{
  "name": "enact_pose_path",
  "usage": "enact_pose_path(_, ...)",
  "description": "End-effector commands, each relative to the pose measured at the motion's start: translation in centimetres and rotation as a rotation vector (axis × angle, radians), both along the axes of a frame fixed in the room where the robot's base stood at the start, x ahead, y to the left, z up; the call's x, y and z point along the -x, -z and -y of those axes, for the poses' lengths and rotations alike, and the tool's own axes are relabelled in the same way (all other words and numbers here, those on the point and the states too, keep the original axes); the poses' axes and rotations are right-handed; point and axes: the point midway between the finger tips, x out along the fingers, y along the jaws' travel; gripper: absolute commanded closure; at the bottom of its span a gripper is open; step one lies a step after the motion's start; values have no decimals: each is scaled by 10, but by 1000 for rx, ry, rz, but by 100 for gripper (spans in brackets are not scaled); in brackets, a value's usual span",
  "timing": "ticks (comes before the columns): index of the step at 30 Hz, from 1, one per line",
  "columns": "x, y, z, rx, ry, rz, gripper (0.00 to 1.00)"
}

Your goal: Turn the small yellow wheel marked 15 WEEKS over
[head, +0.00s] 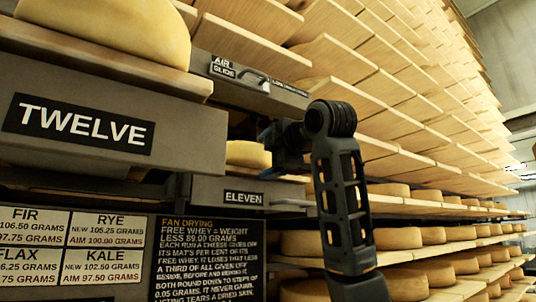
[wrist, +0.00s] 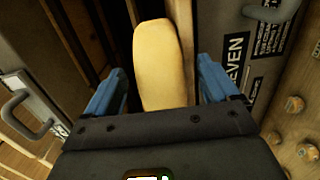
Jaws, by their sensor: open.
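A small pale yellow cheese wheel (head: 248,154) sits on the unit labelled ELEVEN (head: 243,197) in the head view. In the wrist view the wheel (wrist: 158,66) shows edge-on between the two blue fingers of my gripper (wrist: 162,85). The fingers are open, one on each side, with a visible gap to the wheel on both sides. In the head view my gripper (head: 275,148) is at the wheel's right side. No 15 WEEKS marking can be read on the wheel in either view.
A larger yellow wheel (head: 110,30) rests on the unit labelled TWELVE (head: 78,124) at upper left. An AIR GLIDE unit (head: 240,72) with a handle is above the small wheel. Wooden shelves (head: 400,105) and rows of cheeses (head: 398,238) fill the right. Text boards are below.

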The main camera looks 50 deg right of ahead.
Motion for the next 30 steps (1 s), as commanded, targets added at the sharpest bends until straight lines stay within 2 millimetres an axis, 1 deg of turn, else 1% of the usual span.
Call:
enact_pose_path(2, 3, 0, -1, 1, 0, 3, 12)
enact_pose_path(5, 13, 0, -4, 3, 0, 5, 12)
enact_pose_path(12, 51, 0, -17, 5, 1, 9, 12)
enact_pose_path(15, 63, -1, -22, 3, 0, 9, 12)
enact_pose_path(18, 71, -2, -25, 3, 0, 9, 12)
enact_pose_path(22, 75, -2, -26, 3, 1, 8, 12)
enact_pose_path(30, 75, -2, -26, 2, 1, 8, 12)
